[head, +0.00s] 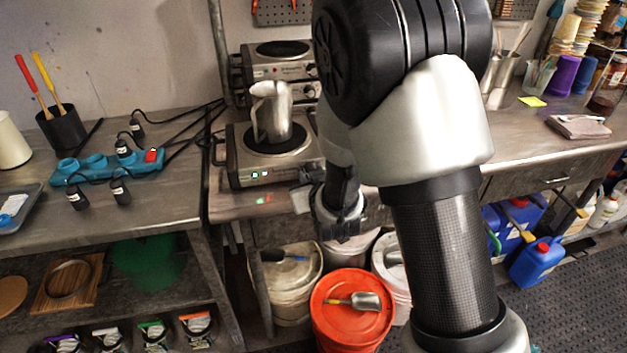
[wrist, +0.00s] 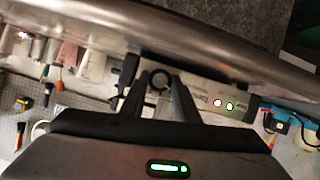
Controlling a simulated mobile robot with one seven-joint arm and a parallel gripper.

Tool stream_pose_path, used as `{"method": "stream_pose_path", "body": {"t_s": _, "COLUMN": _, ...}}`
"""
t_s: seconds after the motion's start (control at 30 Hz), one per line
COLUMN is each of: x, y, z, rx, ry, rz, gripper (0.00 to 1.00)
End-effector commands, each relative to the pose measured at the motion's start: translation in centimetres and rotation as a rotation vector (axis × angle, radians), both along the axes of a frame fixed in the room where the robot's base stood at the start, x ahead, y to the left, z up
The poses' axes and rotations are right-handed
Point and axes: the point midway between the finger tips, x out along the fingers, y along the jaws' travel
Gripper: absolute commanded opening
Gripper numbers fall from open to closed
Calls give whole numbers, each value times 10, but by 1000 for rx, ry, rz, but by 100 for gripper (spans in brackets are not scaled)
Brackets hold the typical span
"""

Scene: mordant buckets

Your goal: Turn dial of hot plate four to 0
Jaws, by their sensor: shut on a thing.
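A metal hot plate (head: 245,170) stands at the bench's front edge, with a steel pitcher (head: 271,112) on its round burner. Its front panel shows small lit lights at the left; my arm covers the panel's right end. In the wrist view the panel (wrist: 205,98) carries one red and one green light and small lettering I cannot read surely. My gripper (head: 308,188) is at the panel's right end. In the wrist view my gripper (wrist: 160,84) has its fingers closed around a dark round dial (wrist: 158,77). The dial's setting cannot be read.
Another hot plate (head: 280,67) stands behind. A blue power strip (head: 105,165) with black plugs lies to the left. Below are an orange-lidded bucket (head: 350,317) and a white bucket (head: 285,278). My arm fills the middle of the head view.

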Motion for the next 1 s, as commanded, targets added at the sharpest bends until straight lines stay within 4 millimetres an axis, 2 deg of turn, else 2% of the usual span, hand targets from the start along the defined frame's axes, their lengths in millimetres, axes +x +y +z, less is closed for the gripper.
{"method": "stream_pose_path", "body": {"t_s": 0.5, "x": 0, "y": 4, "z": 0, "rx": -334, "ry": -102, "rz": 1, "gripper": 6}}
{"method": "stream_pose_path", "body": {"t_s": 1.0, "x": 1, "y": 4, "z": 1, "rx": -418, "ry": -128, "rz": 0, "gripper": 6}}
